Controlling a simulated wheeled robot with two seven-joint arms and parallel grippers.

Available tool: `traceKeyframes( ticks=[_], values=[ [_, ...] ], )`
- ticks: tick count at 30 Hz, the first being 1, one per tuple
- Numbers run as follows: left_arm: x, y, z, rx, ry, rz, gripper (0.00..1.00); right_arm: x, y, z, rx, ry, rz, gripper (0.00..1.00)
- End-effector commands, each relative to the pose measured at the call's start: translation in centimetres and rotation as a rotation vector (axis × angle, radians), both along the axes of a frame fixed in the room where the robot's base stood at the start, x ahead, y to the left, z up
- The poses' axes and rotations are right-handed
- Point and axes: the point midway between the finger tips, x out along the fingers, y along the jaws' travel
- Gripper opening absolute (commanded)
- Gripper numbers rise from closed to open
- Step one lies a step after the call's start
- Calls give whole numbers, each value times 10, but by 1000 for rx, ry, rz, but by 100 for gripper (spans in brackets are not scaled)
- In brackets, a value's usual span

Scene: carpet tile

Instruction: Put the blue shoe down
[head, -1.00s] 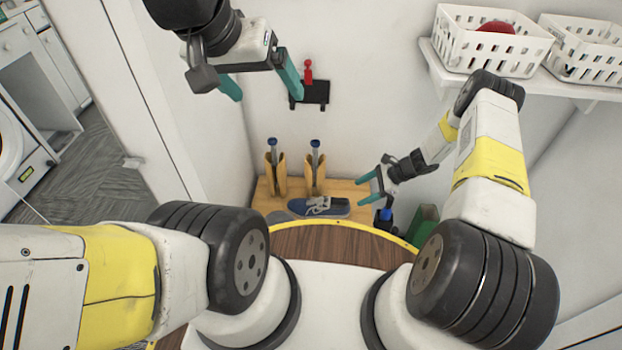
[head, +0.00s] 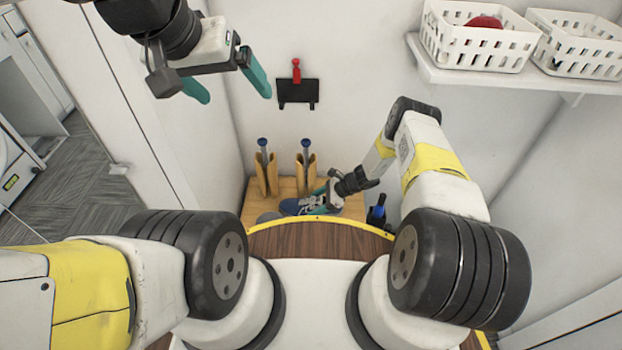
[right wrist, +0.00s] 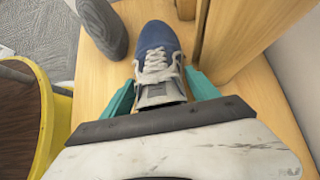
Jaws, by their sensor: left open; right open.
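The blue shoe (head: 291,206) with white laces sits on a light wooden surface (head: 249,212) against the back wall. It also shows in the right wrist view (right wrist: 156,38), toe pointing away from the camera. My right gripper (head: 322,205) is at the shoe; in the right wrist view its teal fingers (right wrist: 160,92) stand open, one on each side of the shoe's rear part. Contact with the shoe cannot be told. The shoe's heel is hidden by the gripper. My left gripper (head: 226,84) is open and empty, high in front of the wall.
A grey shoe (right wrist: 103,28) lies left of the blue one. Two yellowish upright holders (head: 267,174) with blue-topped rods stand behind. A blue bottle (head: 377,213) stands at right. A black wall bracket (head: 298,91) holds a red item. White baskets (head: 478,38) sit on a shelf.

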Motion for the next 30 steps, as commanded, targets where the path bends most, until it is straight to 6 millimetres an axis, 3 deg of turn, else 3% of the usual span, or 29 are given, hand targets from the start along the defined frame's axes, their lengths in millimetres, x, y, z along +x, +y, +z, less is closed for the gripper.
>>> traceKeyframes(
  ticks=[5,15,25,30],
  values=[
    [0,0,0,0,0,0,90,0,0,0,0,-1,-1,69],
    [0,0,0,0,0,0,90,0,0,0,0,-1,-1,6],
    [0,0,0,0,0,0,90,2,-1,4,1,-1,0,6],
    [0,0,0,0,0,0,90,9,-2,21,1,-4,1,6]
  ],
)
